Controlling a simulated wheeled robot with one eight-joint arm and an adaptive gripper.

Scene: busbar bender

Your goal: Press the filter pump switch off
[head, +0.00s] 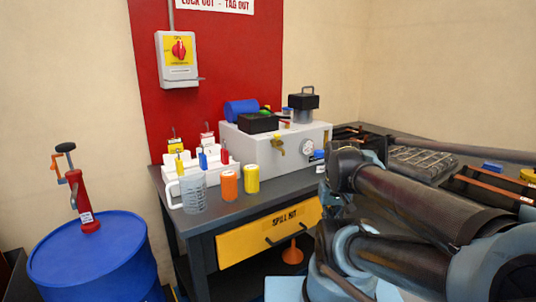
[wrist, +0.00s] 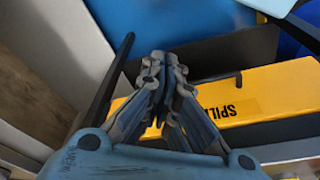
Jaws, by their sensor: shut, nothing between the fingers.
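No part is clearly labelled as the filter pump switch. A grey tank unit (head: 300,142) on the bench carries a blue cylinder (head: 241,109) and a black box (head: 258,123) with small green and red parts beside it. A yellow-faced isolator with a red knob (head: 179,50) is on the red wall panel. My gripper (wrist: 158,62) is shut and empty in the wrist view, in front of the yellow spill kit drawer (wrist: 285,88). It touches nothing that I can make out. The head view does not show its fingers, only my arm at the right.
A blue drum (head: 95,262) with a red hand pump (head: 85,205) stands at the left. A clear jug (head: 193,195), an orange container (head: 229,183) and a yellow container (head: 252,179) stand on the bench's front edge. The spill kit drawer (head: 267,234) has a dark handle.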

